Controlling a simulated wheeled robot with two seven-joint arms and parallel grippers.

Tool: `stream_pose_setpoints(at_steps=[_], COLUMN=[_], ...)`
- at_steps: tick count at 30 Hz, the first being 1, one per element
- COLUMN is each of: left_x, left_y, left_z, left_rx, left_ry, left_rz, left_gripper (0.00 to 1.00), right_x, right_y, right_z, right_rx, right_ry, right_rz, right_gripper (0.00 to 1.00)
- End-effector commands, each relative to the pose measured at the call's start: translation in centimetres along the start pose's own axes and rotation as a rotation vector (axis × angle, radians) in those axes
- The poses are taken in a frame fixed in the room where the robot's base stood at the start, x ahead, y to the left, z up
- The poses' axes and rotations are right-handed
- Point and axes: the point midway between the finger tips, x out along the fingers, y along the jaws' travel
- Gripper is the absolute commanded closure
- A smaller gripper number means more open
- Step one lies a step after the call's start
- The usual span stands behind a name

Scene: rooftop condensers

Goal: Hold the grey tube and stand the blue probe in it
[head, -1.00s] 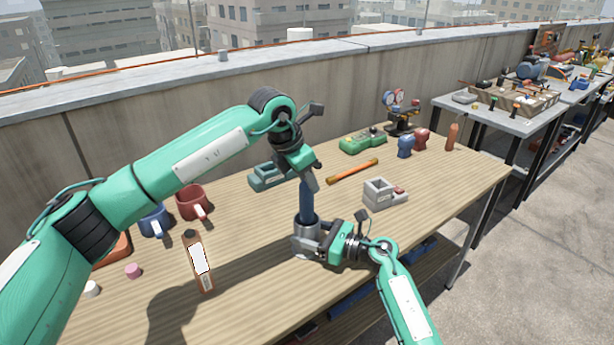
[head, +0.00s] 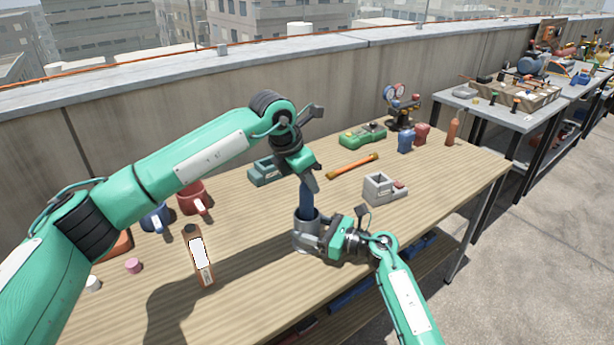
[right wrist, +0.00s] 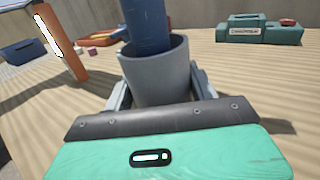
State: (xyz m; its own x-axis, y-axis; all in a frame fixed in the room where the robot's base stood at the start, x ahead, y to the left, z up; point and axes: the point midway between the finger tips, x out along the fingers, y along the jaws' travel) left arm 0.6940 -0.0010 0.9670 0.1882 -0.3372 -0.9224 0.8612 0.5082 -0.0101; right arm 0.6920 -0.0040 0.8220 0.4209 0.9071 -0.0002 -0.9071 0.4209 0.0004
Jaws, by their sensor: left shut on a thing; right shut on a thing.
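The grey tube (head: 303,236) stands upright on the wooden table, open end up. My right gripper (head: 318,240) is shut on the tube from the right, low on its side. In the right wrist view the tube (right wrist: 157,82) sits between the fingers. The blue probe (head: 307,199) is upright, with its lower end inside the tube's mouth. The probe also shows in the right wrist view (right wrist: 145,25), where its bottom is hidden by the tube wall. My left gripper (head: 310,180) is shut on the probe's upper part, above the tube.
A grey block-like holder (head: 380,190) is to the right, an orange-ended rod (head: 352,167) behind. Table between tube and bottle is clear.

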Motion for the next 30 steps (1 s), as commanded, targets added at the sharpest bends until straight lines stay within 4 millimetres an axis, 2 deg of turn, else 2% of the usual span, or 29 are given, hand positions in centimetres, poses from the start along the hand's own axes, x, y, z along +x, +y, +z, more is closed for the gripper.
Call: stream_pose_setpoints(at_steps=[18,19,22,30], left_x=[0.46,0.41,0.42,0.45], left_y=[0.02,0.02,0.01,0.0], left_z=[-0.17,-0.14,-0.14,-0.19], left_rx=[0.0,0.0,0.0,0.0], left_ry=[-0.002,-0.003,-0.002,-0.001], left_rz=[0.001,0.001,0.001,0.0], left_gripper=[1.0,0.65,0.45,0.45], right_x=[-0.01,0.0,0.0,0.0], right_y=[0.0,0.0,0.0,0.0], right_z=[-0.02,-0.02,-0.02,-0.02], right_rx=[0.0,0.0,0.0,0.0], right_ry=[0.0,0.0,0.0,0.0], right_rz=[0.0,0.0,0.0,0.0], right_gripper=[0.67,0.67,0.67,0.67])
